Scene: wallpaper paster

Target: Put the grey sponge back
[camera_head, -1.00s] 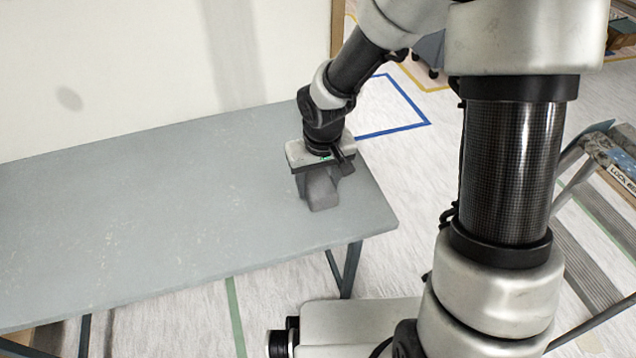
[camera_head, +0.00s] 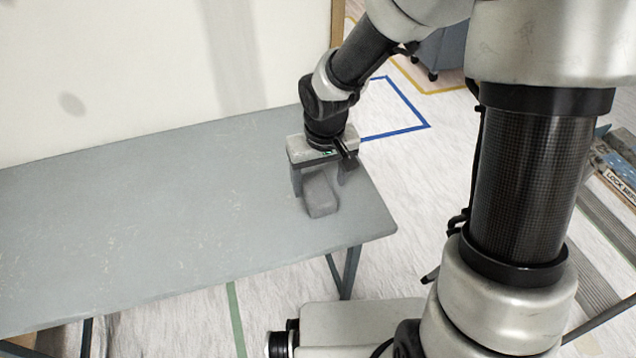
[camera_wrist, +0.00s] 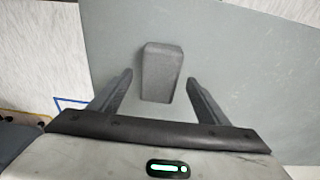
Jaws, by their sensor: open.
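The grey sponge (camera_head: 321,194) lies on the grey table (camera_head: 180,215) near its right end. In the wrist view the sponge (camera_wrist: 161,72) sits between and just beyond the two fingertips, with clear gaps on both sides. My gripper (camera_head: 321,183) is open above the table, with its fingers spread to either side of the sponge and not closed on it. In the wrist view my gripper (camera_wrist: 157,78) is also seen open and empty. The far end of the sponge is partly hidden under my gripper in the head view.
A pale wall panel (camera_head: 130,70) stands behind the table. A stepladder (camera_head: 615,165) is at the right. Blue tape (camera_head: 400,130) marks the floor beyond the table's right edge. The table left of the sponge is bare.

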